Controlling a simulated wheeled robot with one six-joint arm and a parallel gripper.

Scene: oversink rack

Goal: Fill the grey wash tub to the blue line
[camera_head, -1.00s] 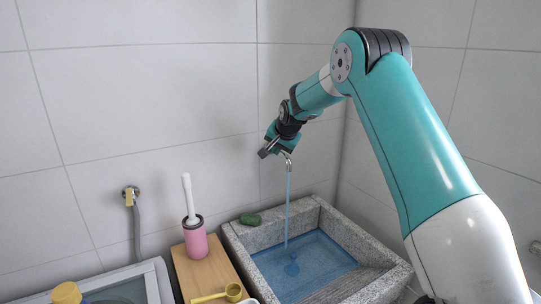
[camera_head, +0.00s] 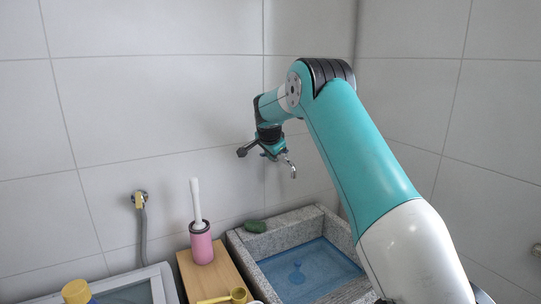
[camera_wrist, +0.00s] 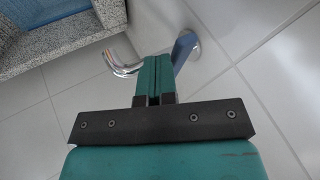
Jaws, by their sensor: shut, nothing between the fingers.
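The grey wash tub (camera_head: 338,229) is a speckled stone-like basin at the bottom right of the head view. Blue-tinted water (camera_head: 300,272) lies in it; I cannot make out a blue line. The chrome tap spout (camera_head: 290,167) curves down above the tub, and no stream falls from it. My gripper (camera_head: 273,150) is at the tap by the wall. In the wrist view my gripper's teal fingers (camera_wrist: 155,78) are shut and empty, beside a blue-grey tap part (camera_wrist: 184,48) and the spout (camera_wrist: 120,64). Whether they touch the tap is unclear.
A wooden board (camera_head: 220,272) left of the tub holds a pink brush holder (camera_head: 201,245) and a yellow scoop (camera_head: 238,296). A green object (camera_head: 253,225) lies on the tub's rim.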

